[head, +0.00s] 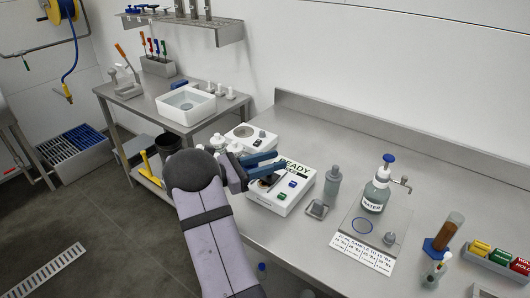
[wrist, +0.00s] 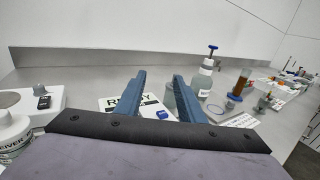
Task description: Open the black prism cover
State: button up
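The white instrument (head: 290,196) has a READY display, a green button and a blue button, and stands on the steel bench. A dark piece (head: 267,181) on its top, beside the display, appears to be the black prism cover. My gripper's fingers hide part of it, and I cannot tell whether it is shut. My gripper (head: 281,159) is just above the instrument's back left, with blue fingers apart and nothing between them. In the wrist view the fingers (wrist: 160,96) frame a gap, with the instrument (wrist: 116,104) behind and partly hidden. The cover is not clear there.
Another white device (head: 240,139) stands behind-left. A grey bottle (head: 332,182) and a small square dish (head: 317,209) stand to the right. Farther right are the water bottle (head: 375,194) and a brown-filled cylinder (head: 448,232). The bench behind the instrument is clear.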

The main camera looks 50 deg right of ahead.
jog(key=s+d+r+m+g+y+p, duration=0.35)
jog(key=s+r+m+y+p, duration=0.2)
jog(key=s+r+p, duration=0.5)
jog(key=w+a+f+n+t+y+p, duration=0.1)
jog(key=w+f+t+y, duration=0.2)
jog(key=w, duration=0.5)
jog(key=w+a+f+n+t+y+p, duration=0.1)
jog(key=w+f+t+y, duration=0.3)
jog(key=w, duration=0.4)
jog(key=shift+a+f+t, duration=0.7)
jog(key=shift+t, duration=0.45)
jog(key=shift+s, duration=0.1)
jog(key=shift+p+x, duration=1.8)
jog(key=shift+x, duration=1.9)
